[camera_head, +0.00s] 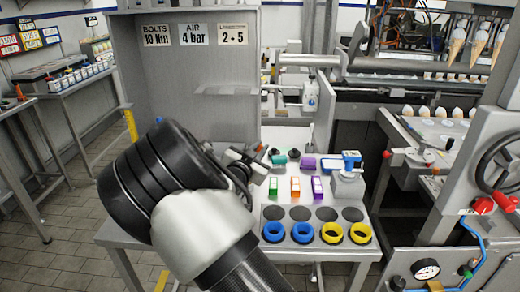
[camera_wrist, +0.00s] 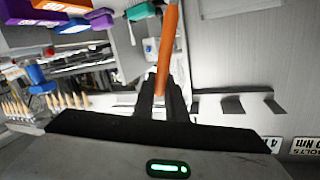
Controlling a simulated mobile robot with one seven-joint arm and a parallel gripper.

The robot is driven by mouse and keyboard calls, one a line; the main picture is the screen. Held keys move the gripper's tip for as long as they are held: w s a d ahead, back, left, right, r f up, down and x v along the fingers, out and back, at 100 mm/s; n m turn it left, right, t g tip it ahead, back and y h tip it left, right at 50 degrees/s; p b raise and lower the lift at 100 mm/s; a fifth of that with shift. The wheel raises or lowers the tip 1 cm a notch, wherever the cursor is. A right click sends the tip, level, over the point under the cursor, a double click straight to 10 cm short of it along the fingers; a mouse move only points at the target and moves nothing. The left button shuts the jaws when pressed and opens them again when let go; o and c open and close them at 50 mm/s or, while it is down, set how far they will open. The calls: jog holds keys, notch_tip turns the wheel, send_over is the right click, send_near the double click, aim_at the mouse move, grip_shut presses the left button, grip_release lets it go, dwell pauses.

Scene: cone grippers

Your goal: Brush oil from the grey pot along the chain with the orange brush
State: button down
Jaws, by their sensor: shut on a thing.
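My gripper (camera_wrist: 164,88) is shut on the orange brush (camera_wrist: 170,40), whose handle runs up from between the fingers in the wrist view. In the head view my gripper (camera_head: 250,164) is beside the grey cabinet, above the left back of the small bench, and is partly hidden by my own arm. A small orange-red tip (camera_head: 259,148) shows at its fingers. The brush's bristles cannot be made out. I cannot clearly identify the grey pot or the chain in either view; my arm covers part of the bench.
The bench (camera_head: 330,264) holds green, orange and purple boxes, a grey block (camera_head: 347,186) with a blue fitting, and blue rings (camera_head: 274,232) and yellow rings (camera_head: 332,233) in front. The grey cabinet (camera_head: 190,90) stands behind my arm. Machinery with cones (camera_head: 457,46) fills the right.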

jog(key=shift+f+b, duration=0.4)
jog(key=shift+f, duration=0.15)
dwell(1.2)
jog(key=shift+r+p, duration=2.4)
jog(key=shift+r, duration=1.25)
jog(key=shift+d, duration=0.1)
